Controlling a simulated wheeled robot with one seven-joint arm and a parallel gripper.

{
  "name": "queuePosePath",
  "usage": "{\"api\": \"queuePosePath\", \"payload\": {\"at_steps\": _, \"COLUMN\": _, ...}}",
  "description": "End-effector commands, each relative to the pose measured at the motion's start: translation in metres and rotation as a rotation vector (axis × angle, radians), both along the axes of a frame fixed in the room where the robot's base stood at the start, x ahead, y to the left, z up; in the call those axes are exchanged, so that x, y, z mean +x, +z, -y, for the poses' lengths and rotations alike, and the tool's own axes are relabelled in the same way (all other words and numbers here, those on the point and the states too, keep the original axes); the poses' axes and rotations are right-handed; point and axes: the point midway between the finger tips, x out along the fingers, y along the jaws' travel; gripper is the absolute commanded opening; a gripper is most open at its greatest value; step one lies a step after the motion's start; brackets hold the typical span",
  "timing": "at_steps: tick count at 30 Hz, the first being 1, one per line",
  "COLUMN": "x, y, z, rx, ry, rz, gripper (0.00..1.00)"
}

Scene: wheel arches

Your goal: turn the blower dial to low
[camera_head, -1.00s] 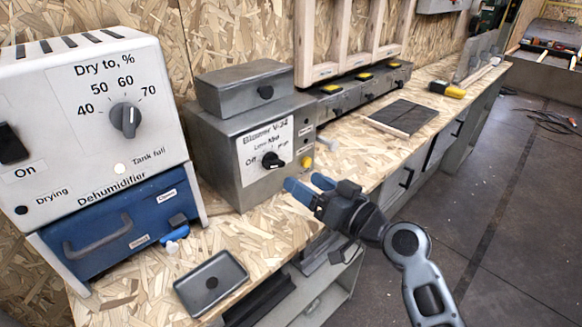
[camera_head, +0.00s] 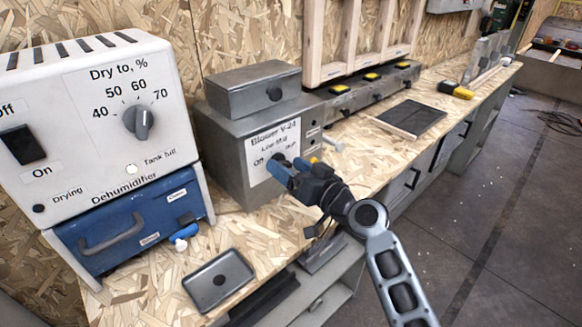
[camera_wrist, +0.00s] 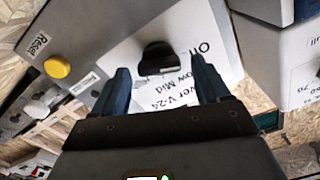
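The blower (camera_head: 225,155) is a grey metal box labelled "Blower V-24", with a white panel on its front. In the wrist view, its black dial (camera_wrist: 158,58) sits on the white panel (camera_wrist: 125,55), with "Off", "Low" and "Mid" printed around it. I cannot read its exact setting. My gripper (camera_head: 279,169) is right in front of the panel, its blue fingers largely covering the dial in the head view. In the wrist view, my gripper (camera_wrist: 163,80) is open, with one finger on each side of the dial and a gap to it on both sides.
A yellow button (camera_wrist: 57,67) with a "Reset" label is on the panel's other side. The white dehumidifier (camera_head: 75,175) stands on a blue unit at left, with its own dial (camera_head: 139,121). A grey tray (camera_head: 218,280) lies on the bench. A dark panel (camera_head: 410,117) lies farther right.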

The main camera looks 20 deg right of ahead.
Motion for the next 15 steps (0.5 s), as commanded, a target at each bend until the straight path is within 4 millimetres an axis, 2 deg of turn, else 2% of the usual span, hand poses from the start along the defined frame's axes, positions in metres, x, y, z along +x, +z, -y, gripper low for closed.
{"api": "queuePosePath", "payload": {"at_steps": 2, "x": -0.0002, "y": 0.0, "z": 0.0002, "rx": 0.0, "ry": 0.0, "rz": 0.0, "gripper": 0.67}}
{"api": "queuePosePath", "payload": {"at_steps": 15, "x": -0.0003, "y": 0.0, "z": 0.0003, "rx": 0.0, "ry": -0.001, "rz": 0.0, "gripper": 0.25}}
